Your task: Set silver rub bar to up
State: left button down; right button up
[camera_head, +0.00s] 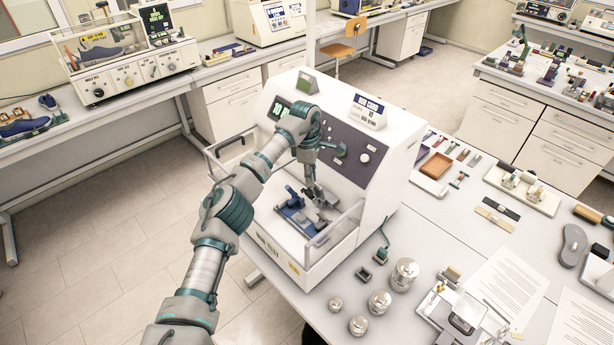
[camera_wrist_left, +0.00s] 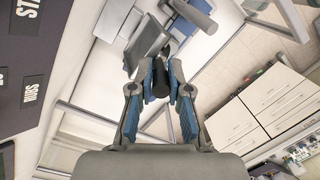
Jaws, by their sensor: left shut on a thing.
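The white rub tester (camera_head: 395,170) stands on the bench with its clear guard around an open bay. My left gripper (camera_head: 318,193) reaches down into this bay, above a blue fixture (camera_head: 292,214). In the wrist view my left gripper (camera_wrist_left: 162,80) has its blue-padded fingers shut around a dark rounded grip (camera_wrist_left: 160,78). A silver cylindrical bar (camera_wrist_left: 195,14) and a grey plate (camera_wrist_left: 147,42) lie just beyond it. What joins the grip to the silver bar is partly hidden. In the head view the arm and fingers cover much of the mechanism. My right gripper is not in view.
The guard's clear panel (camera_head: 335,238) stands close to the gripper on the right. A dark control panel (camera_head: 345,150) with a knob rises behind. Several metal weights (camera_head: 404,274) and an orange-brown tray (camera_head: 435,166) sit on the bench right of the tester.

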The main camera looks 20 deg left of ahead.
pick_arm(q)
jog(key=shift+d+f, duration=0.1)
jog(key=c, duration=1.4)
grip_release()
jog(key=shift+o, duration=1.3)
jog(key=shift+w, duration=0.25)
jog(key=r, duration=0.3)
jog(key=a+r, duration=0.1)
jog(key=r, duration=0.1)
jog(key=shift+w+r, duration=0.25)
jog(key=shift+r, duration=0.1)
jog(key=shift+w+d+r, duration=0.1)
jog(key=shift+d+r, duration=0.05)
jog(key=shift+r, duration=0.65)
jog(key=shift+a+f, duration=0.1)
jog(key=shift+a, duration=0.1)
